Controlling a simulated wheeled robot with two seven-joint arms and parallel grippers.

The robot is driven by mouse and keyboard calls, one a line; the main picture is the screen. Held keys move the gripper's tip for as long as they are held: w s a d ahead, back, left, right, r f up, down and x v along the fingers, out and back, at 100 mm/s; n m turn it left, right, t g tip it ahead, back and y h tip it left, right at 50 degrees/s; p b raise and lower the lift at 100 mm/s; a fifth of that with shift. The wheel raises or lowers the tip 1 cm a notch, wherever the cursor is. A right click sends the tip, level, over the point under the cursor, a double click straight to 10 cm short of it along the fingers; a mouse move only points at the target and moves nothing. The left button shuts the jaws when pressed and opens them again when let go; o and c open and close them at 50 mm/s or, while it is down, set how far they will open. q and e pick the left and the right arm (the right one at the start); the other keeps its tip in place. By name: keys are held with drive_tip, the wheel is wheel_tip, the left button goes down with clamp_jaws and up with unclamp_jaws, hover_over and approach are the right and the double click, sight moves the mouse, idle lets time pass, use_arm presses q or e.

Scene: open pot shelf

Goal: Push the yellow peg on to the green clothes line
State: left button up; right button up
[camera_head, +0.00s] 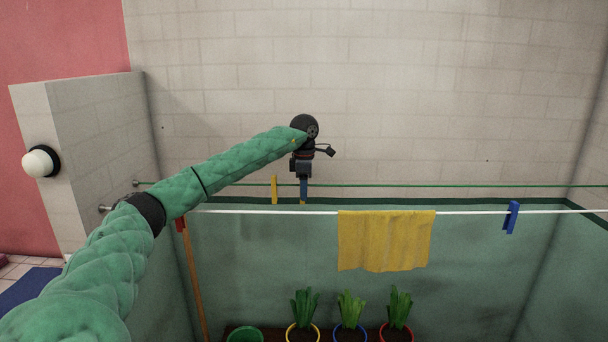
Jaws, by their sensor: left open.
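The green clothes line (440,186) runs across in front of the tiled wall. A yellow peg (274,190) stands upright at this line, just left of my left gripper. My left gripper (303,180) comes down from the end of my green-sleeved arm and its tip is near the green line. It is open. A small blue piece with a trace of yellow shows at its tip; I cannot tell whether it is a peg or part of the gripper, nor whether it touches the line. My right gripper is not in view.
A nearer white line (470,212) carries a yellow cloth (385,241) and a blue peg (512,217). A wooden pole (193,280) leans at the left. Several potted plants and a green pot (245,335) stand below. The wall area above the lines is clear.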

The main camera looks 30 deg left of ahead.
use_arm(q)
wheel_tip(320, 180, up, 6)
drive_tip(key=shift+f+b, duration=0.2)
drive_tip(key=shift+b, duration=0.9)
drive_tip(key=shift+r, duration=0.7)
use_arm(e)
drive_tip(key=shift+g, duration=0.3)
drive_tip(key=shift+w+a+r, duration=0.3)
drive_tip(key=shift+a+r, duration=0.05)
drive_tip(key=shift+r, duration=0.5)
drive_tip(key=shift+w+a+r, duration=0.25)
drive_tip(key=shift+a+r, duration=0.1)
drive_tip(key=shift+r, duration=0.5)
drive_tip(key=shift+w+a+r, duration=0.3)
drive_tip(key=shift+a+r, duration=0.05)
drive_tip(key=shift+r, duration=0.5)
